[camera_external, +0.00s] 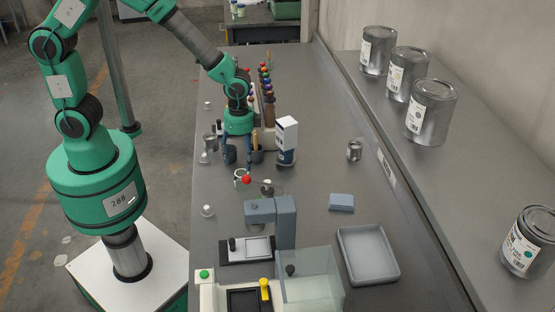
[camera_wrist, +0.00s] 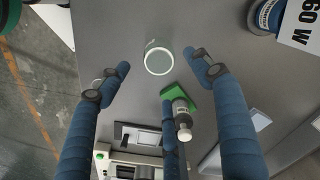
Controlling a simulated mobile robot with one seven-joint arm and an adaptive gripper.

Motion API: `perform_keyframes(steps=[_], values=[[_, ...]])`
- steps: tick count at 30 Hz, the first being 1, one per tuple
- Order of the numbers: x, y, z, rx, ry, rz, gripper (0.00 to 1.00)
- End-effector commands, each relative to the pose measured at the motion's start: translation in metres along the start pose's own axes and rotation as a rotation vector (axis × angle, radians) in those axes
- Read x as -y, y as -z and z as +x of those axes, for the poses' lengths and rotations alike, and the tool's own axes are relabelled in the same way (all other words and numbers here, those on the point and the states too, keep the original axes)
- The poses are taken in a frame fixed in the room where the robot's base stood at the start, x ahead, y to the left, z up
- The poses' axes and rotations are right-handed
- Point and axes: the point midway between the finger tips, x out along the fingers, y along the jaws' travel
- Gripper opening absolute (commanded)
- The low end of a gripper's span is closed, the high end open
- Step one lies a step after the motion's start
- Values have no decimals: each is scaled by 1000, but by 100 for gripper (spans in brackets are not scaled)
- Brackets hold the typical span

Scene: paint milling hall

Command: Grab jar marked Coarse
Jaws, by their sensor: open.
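A small round jar with a pale rim and grey-green top (camera_wrist: 158,60) stands on the bench between my spread fingertips in the wrist view.
A press-like grey device (camera_external: 285,222), a blue block (camera_external: 341,202) and a grey tray (camera_external: 345,266) are nearer. Large paint cans (camera_external: 431,112) line the right ledge. Bare bench lies right of the carton.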

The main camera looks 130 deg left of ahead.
Motion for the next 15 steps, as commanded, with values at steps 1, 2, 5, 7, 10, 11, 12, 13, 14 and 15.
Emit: perform_keyframes(steps=[1,2,5,7,10,11,12,13,14,15], values=[[0,-1,10,3,-2,0,65],[0,-1,15,3,-2,0,65],[0,0,30,2,-1,0,65],[0,0,38,2,-1,0,65],[0,0,46,0,0,0,65],[0,0,48,0,0,0,65],[0,0,50,0,0,0,65],[0,0,50,0,0,0,65],[0,0,51,0,0,0,65],[0,0,51,-1,0,0,65]])
